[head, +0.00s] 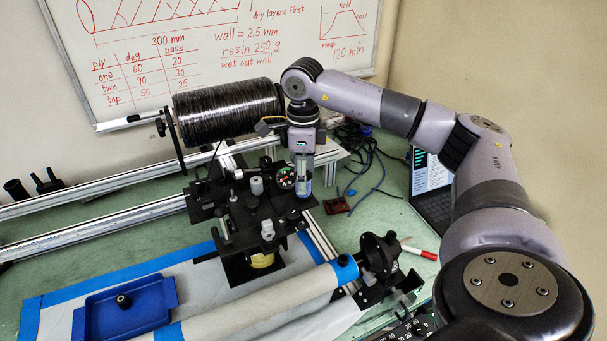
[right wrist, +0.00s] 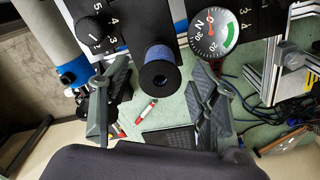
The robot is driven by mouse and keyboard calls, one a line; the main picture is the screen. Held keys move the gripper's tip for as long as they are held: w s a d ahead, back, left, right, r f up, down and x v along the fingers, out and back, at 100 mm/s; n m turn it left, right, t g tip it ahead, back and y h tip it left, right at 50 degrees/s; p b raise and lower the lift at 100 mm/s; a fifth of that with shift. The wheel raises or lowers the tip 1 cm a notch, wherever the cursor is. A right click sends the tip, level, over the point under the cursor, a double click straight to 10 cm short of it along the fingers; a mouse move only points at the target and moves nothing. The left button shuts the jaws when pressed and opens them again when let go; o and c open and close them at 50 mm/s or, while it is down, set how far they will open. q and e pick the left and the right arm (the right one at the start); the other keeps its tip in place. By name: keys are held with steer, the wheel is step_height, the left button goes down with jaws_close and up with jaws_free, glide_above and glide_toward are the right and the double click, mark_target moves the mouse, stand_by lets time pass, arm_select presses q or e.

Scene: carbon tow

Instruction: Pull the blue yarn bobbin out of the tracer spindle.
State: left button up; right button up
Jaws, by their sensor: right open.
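The blue yarn bobbin (right wrist: 166,55) points towards the camera in the right wrist view, with a dark round end with a hole facing me. It sits at the black panel; the tracer spindle inside it is hidden. In the head view, the bobbin (head: 304,188) shows as a small blue patch under my right gripper (head: 302,168). In the right wrist view, my right gripper (right wrist: 160,105) is open, one finger on each side of the bobbin's end, with gaps on both sides. My left gripper is not in view.
A round gauge (right wrist: 211,33) sits close right of the bobbin, and a numbered dial (right wrist: 92,28) to its left. A black carbon roll (head: 228,107) lies behind the carriage. A laptop (head: 430,190), cables and a blue tray (head: 125,305) lie on the green table.

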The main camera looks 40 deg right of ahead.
steer(key=shift+f, duration=0.4)
steer(key=shift+c, duration=0.2)
steer(key=c, duration=1.2)
steer(key=shift+o, duration=0.2)
steer(key=shift+r, duration=0.1)
